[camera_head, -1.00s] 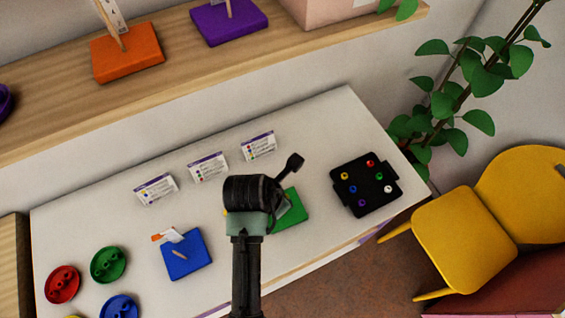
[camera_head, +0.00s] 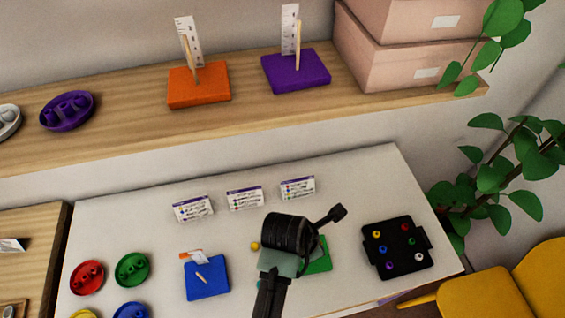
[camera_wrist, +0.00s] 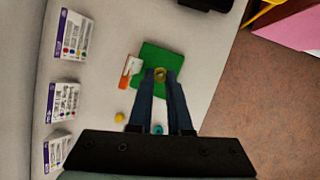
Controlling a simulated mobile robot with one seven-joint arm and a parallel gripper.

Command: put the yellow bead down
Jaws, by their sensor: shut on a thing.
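An orange and white card (camera_wrist: 131,70) is at the board's edge.
A teal bead (camera_wrist: 157,129) lies near my fingers. A blue board (camera_head: 208,280), red dish (camera_head: 86,278) and green dish (camera_head: 132,269) are left. A black tray (camera_head: 396,262) of coloured beads is right. Cards (camera_head: 245,198) stand behind.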

